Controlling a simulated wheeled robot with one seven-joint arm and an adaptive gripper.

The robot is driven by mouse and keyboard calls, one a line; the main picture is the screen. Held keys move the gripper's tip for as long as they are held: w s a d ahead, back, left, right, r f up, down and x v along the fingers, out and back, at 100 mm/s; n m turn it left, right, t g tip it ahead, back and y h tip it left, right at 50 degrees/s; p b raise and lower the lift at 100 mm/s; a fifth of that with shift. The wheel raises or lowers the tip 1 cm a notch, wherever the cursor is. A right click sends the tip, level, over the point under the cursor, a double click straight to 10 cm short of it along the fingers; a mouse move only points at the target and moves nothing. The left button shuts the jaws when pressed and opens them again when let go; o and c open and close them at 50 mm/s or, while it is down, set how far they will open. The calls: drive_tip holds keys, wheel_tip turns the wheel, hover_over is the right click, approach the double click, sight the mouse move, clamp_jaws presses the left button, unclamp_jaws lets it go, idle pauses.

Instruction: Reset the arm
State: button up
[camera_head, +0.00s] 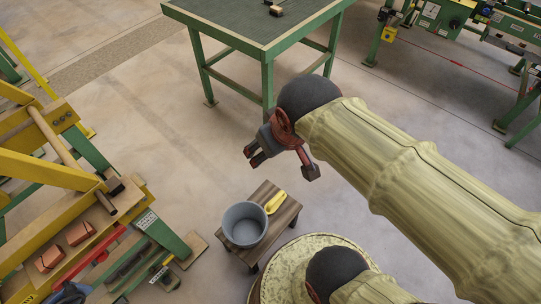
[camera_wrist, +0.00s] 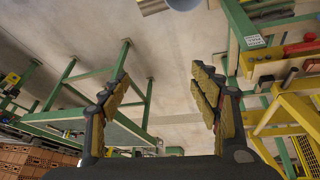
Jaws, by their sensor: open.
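My arm reaches in from the right in the head view. My gripper (camera_head: 282,164) hangs above the floor, above and beyond the small wooden stool. In the wrist view, my gripper (camera_wrist: 160,74) has its two fingers spread wide apart. Nothing is between them.
A grey bucket (camera_head: 244,225) and a yellow object (camera_head: 275,203) sit on the small wooden stool (camera_head: 287,216). A green-framed table (camera_head: 235,28) stands behind. A yellow and green frame (camera_head: 60,180) with tools is at left, green machinery (camera_head: 440,18) at upper right. Floor between them is clear.

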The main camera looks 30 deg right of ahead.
drive_tip(key=shift+s+a+r+m+y, duration=0.2)
drive_tip(key=shift+s+a, duration=0.25)
drive_tip(key=shift+s, duration=0.25)
drive_tip(key=shift+s+a+r+m+y, duration=0.1)
drive_tip(key=shift+s+a+m+y, duration=0.1)
drive_tip(key=shift+s+a, duration=0.4)
drive_tip(key=shift+d, duration=0.15)
